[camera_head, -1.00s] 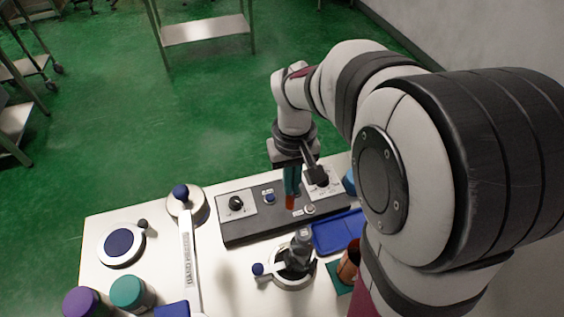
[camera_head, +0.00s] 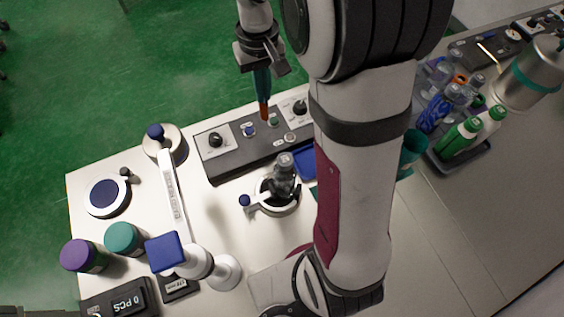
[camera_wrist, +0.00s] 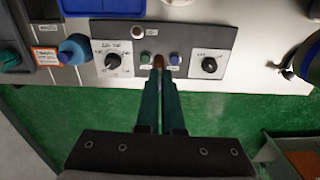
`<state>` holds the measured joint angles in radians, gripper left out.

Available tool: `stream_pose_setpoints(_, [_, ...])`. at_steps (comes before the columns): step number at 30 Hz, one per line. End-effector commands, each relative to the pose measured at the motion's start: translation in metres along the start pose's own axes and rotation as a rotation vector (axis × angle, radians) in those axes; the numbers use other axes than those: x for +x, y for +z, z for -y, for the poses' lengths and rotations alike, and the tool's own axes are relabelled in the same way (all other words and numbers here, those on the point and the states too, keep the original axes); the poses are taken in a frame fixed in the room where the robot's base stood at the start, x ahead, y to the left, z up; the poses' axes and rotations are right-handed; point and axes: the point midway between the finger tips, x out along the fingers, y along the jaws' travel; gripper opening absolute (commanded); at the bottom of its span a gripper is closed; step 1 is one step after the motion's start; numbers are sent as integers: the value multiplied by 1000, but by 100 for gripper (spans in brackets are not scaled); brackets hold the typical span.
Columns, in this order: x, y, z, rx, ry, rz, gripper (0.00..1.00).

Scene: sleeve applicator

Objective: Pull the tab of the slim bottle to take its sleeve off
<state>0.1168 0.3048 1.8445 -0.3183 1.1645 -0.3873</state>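A slim grey bottle with a dark lower part (camera_head: 284,172) stands upright in a round holder (camera_head: 262,205) with a blue-knobbed handle. I cannot make out a tab on it. My gripper (camera_head: 264,112) points down over the control panel (camera_head: 225,158), behind the bottle and apart from it. In the wrist view, its teal fingers with reddish-brown tips (camera_wrist: 158,62) are together with nothing seen between them. The tips appear between the panel's green button (camera_wrist: 145,58) and blue button (camera_wrist: 175,59); contact cannot be told.
Several bottles stand in a grey tray (camera_head: 462,168) at the right, near a metal canister (camera_head: 527,75). A lever arm (camera_head: 174,190), purple jar (camera_head: 84,256) and teal jar (camera_head: 124,239) are at the left. My arm hides the table's middle right.

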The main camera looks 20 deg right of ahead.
Motion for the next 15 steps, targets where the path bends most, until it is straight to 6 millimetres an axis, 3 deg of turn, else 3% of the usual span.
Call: stream_pose_setpoints(15, [0,-3,-74,3,0,0,0])
